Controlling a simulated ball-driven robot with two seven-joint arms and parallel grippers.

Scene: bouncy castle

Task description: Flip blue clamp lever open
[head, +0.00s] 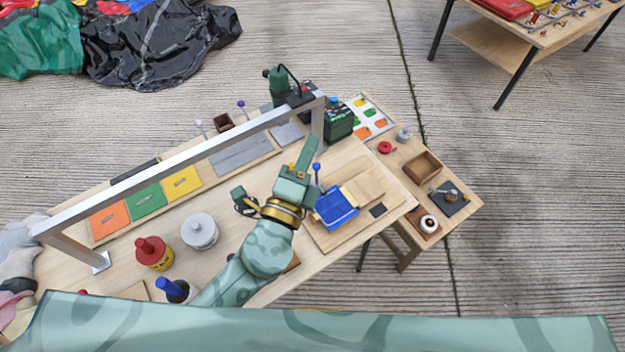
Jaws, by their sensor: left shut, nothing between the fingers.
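The blue clamp (337,210) sits on a wooden board (365,183) at the right end of the workbench. A lever with a blue ball knob (316,167) stands up at the clamp's upper left. My left gripper (308,143) is shut and empty, reaching up the picture just left of the lever. Its fingers look close to the lever, but I cannot tell whether they touch it. The lever's lower end is partly hidden near the gripper. My right gripper is not in view.
A grey metal frame (190,158) spans the workbench. A green drill-like tool (277,82) stands behind. Grey (199,231) and red-topped (153,252) containers stand at left. A side table (455,218) with small parts adjoins at right.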

